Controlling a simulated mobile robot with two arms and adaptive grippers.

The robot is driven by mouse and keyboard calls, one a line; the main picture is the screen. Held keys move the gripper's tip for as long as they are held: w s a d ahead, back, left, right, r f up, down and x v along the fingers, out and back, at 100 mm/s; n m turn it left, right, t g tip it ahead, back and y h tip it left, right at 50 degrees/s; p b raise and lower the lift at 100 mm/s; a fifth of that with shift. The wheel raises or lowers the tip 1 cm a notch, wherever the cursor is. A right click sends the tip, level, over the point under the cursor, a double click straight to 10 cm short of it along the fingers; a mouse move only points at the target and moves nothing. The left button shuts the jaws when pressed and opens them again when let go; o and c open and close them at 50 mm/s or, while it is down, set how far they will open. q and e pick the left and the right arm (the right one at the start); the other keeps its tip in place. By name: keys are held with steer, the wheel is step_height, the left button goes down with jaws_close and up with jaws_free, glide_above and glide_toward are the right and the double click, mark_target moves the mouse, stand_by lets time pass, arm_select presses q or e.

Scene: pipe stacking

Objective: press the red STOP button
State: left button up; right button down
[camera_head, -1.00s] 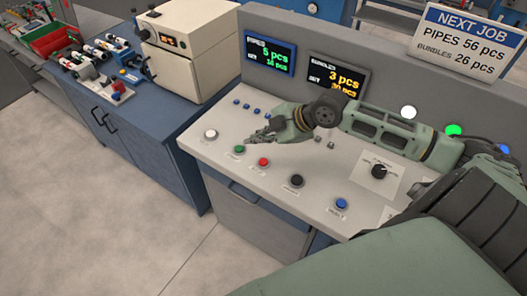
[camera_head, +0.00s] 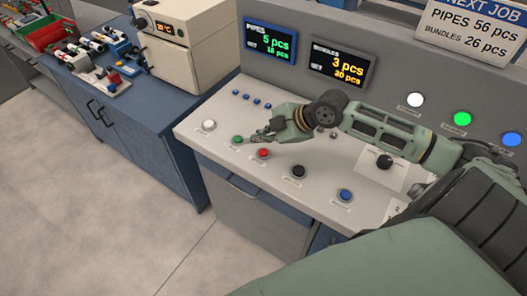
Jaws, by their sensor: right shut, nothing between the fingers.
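The red button (camera_head: 262,153) is in the front row of buttons on the pale sloped control panel (camera_head: 225,170). It sits between a green button (camera_head: 237,140) on its left and a black one (camera_head: 298,171) on its right. My right gripper (camera_head: 250,138) is shut and empty. In the picture its fingertips point left, between the green and red buttons and slightly behind them. I cannot tell its height above the panel. My right arm comes in from the right. My left gripper is not in view.
A white button (camera_head: 209,125) and a blue button (camera_head: 345,195) end the front row. Small blue buttons lie behind, and a rotary knob (camera_head: 384,161) is to the right. Two displays (camera_head: 341,65) stand on the panel's back wall. A blue cabinet (camera_head: 140,125) stands left.

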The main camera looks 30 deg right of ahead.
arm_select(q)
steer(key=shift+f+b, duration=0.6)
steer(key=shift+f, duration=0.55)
arm_select(e)
steer(key=shift+f, duration=1.65)
steer(key=shift+f, duration=0.1)
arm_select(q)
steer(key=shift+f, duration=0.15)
arm_select(e)
steer(key=shift+f, duration=0.3)
arm_select(q)
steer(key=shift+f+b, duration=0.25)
steer(key=shift+b, duration=0.15)
arm_select(e)
steer(key=shift+f, duration=0.45)
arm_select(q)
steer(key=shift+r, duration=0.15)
arm_select(e)
steer(key=shift+r, duration=0.15)
arm_select(q)
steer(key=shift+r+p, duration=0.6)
steer(key=shift+p, duration=0.15)
arm_select(e)
steer(key=shift+r, duration=0.7)
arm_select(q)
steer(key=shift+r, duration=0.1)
